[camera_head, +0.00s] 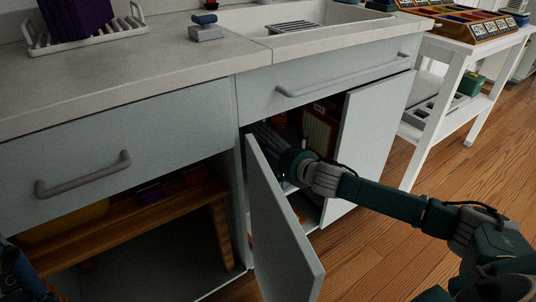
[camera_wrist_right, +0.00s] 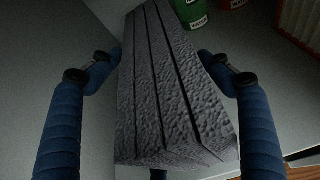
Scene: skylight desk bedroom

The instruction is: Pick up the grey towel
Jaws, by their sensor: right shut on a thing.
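The grey towel (camera_wrist_right: 172,85) is a folded, rough-textured stack of layers. It fills the middle of the right wrist view, between the two blue fingers. In the head view the towel (camera_head: 268,138) shows partly inside the cabinet under the counter, behind the open door. My right gripper (camera_head: 288,165) reaches into that cabinet and is shut on the towel; its fingertips are hard to make out in the head view. Part of my left gripper (camera_head: 18,275) shows at the lower left edge, cut off by the frame, so its opening cannot be told.
The left cabinet door (camera_head: 280,235) stands open close to my right arm, the right door (camera_head: 372,135) beyond it. A green can (camera_wrist_right: 188,12), a red can (camera_wrist_right: 232,3) and a ribbed box (camera_wrist_right: 300,25) stand past the towel. A wooden stool (camera_head: 130,220) is at left.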

